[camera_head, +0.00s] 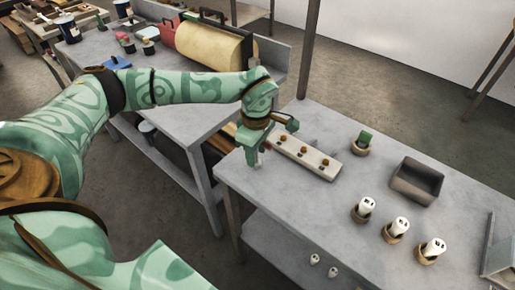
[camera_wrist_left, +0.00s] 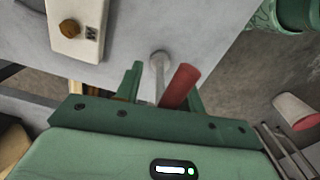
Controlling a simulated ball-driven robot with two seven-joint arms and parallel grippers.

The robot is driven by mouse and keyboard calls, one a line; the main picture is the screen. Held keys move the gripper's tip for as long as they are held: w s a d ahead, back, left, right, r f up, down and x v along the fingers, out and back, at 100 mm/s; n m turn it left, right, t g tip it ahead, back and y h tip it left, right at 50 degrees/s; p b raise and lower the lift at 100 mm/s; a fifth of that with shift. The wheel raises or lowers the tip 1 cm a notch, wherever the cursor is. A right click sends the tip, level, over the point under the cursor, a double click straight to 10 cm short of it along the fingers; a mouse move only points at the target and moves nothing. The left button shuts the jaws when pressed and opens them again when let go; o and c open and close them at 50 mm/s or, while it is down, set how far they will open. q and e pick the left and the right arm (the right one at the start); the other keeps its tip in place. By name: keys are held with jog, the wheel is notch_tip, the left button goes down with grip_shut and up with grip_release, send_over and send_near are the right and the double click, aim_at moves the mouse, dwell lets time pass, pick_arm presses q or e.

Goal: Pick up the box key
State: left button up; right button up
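My left gripper (camera_head: 258,153) hangs at the near left corner of the front grey table, beside a pale block with brown knobs. In the left wrist view, the fingers of the left gripper (camera_wrist_left: 163,83) are apart. Between them is what looks like the box key, with a grey shaft (camera_wrist_left: 160,77) with a round end and a red bar (camera_wrist_left: 180,86). The red bar lies close to the right finger; I cannot tell whether they touch. The key is not discernible in the head view. My right gripper is not in view.
The pale block (camera_head: 322,168) lies just right of the gripper. Farther right are a green-topped holder (camera_head: 364,139), a dark tray (camera_head: 432,171) and white numbered pieces (camera_head: 365,206) in round holders.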

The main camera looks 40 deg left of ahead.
pick_arm(q)
grip_shut()
